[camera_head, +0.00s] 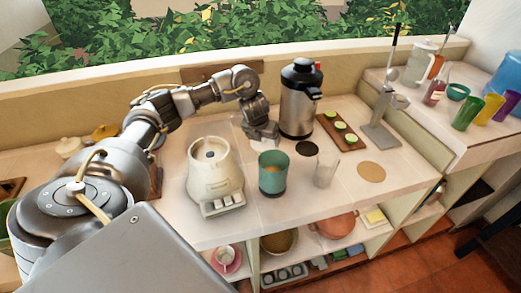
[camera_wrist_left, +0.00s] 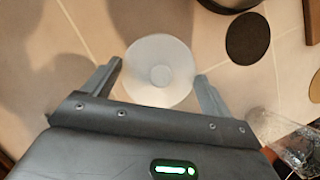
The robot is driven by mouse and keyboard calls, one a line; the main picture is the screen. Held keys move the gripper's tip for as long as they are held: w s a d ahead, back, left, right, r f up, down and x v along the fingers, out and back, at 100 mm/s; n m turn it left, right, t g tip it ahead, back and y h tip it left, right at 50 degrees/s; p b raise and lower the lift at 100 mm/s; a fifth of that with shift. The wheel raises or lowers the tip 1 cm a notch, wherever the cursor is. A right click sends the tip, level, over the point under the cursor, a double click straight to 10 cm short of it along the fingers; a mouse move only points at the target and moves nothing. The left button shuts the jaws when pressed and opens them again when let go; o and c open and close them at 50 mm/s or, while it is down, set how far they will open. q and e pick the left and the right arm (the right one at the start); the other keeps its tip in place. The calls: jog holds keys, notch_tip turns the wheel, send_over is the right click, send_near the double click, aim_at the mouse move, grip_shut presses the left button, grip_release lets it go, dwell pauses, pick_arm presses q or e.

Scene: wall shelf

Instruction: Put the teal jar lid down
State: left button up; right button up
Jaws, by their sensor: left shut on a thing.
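The jar lid (camera_wrist_left: 148,92) is a pale, whitish round disc with a small central knob, not clearly teal. In the left wrist view it sits between the fingers of my left gripper (camera_wrist_left: 159,72), which are shut on its rim. In the head view my left gripper (camera_head: 262,136) is low over the counter, behind the teal jar (camera_head: 273,175) and left of the steel flask. My right gripper is not in view.
A cream appliance (camera_head: 214,175) stands left of the jar, and a clear glass (camera_head: 326,172) right of it. The steel flask (camera_head: 298,105) is close to my gripper's right. A dark round mat (camera_head: 307,148) and a cork mat (camera_head: 371,171) lie on the counter.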

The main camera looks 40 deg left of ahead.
aim_at(260, 144)
pick_arm(q)
jog(key=shift+s+a+f, duration=0.15)
jog(key=shift+a+f, duration=0.25)
notch_tip(260, 144, down, 3)
jog(key=shift+a+f+b, duration=0.15)
jog(key=shift+f+b, duration=0.05)
jog(key=shift+b, duration=0.45)
jog(key=o, duration=0.8)
jog(key=shift+s+r+p, duration=0.1)
jog(key=shift+r+p, duration=0.25)
jog(key=shift+r, duration=0.2)
jog(key=p+v, duration=0.4)
jog(key=v, duration=0.5)
jog(key=shift+r, duration=0.25)
jog(key=shift+p+v, duration=0.3)
jog(key=shift+v, duration=0.5)
jog(key=shift+s+f, duration=0.1)
